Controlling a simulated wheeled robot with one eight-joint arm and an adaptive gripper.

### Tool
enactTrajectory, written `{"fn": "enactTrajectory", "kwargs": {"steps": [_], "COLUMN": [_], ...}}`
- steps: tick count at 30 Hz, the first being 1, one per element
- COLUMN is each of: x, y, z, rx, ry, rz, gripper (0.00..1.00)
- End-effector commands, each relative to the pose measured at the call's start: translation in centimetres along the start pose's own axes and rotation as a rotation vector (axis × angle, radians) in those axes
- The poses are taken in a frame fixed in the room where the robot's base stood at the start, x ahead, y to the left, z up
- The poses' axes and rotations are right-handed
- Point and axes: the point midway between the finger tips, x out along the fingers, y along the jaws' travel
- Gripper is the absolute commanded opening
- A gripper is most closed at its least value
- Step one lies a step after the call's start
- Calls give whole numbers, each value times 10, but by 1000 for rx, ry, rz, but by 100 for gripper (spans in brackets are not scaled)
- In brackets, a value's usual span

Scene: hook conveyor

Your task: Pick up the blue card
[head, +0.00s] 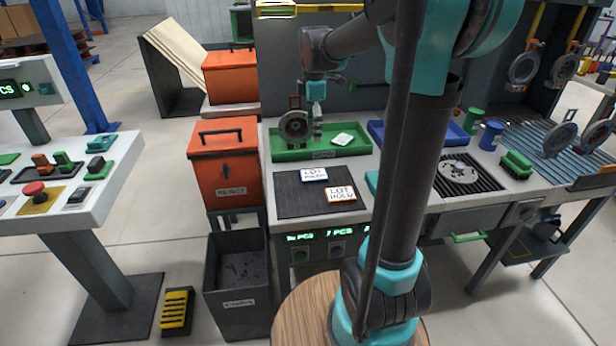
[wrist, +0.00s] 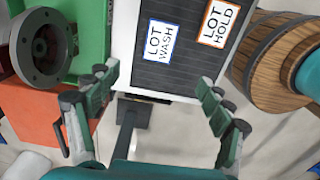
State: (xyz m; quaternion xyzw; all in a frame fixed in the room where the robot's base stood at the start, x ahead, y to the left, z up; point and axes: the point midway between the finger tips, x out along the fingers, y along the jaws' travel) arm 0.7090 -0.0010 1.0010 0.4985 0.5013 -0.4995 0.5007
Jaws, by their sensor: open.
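The blue card, white with a blue border and "LOT WASH" text (head: 314,174), lies flat on a dark ribbed mat (head: 290,203) on the bench. It also shows in the wrist view (wrist: 159,41), top centre. An orange-bordered "LOT HOLD" card (head: 340,193) lies beside it, to its right in the wrist view (wrist: 219,24). My gripper (head: 317,122) is over the green tray area, behind the blue card in the head view. In the wrist view my gripper (wrist: 157,84) has its fingers spread wide and empty, with the blue card beyond the fingertips, apart from them.
A green tray (head: 278,154) holds a grey flanged part (head: 296,126) and a white-green piece (head: 342,140). Orange reject bin (head: 225,165) and dark bin (head: 238,270) stand left of the bench.

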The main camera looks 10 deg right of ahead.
Motion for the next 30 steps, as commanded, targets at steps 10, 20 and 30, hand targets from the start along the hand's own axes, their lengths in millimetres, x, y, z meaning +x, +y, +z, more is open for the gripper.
{"fn": "enactTrajectory", "kwargs": {"steps": [10,20,30], "x": [68,109,145], "y": [0,0,0], "z": [0,0,2], "rx": [3,4,4], "ry": [0,0,0], "rz": [1,2,2], "gripper": [80,80,80]}}
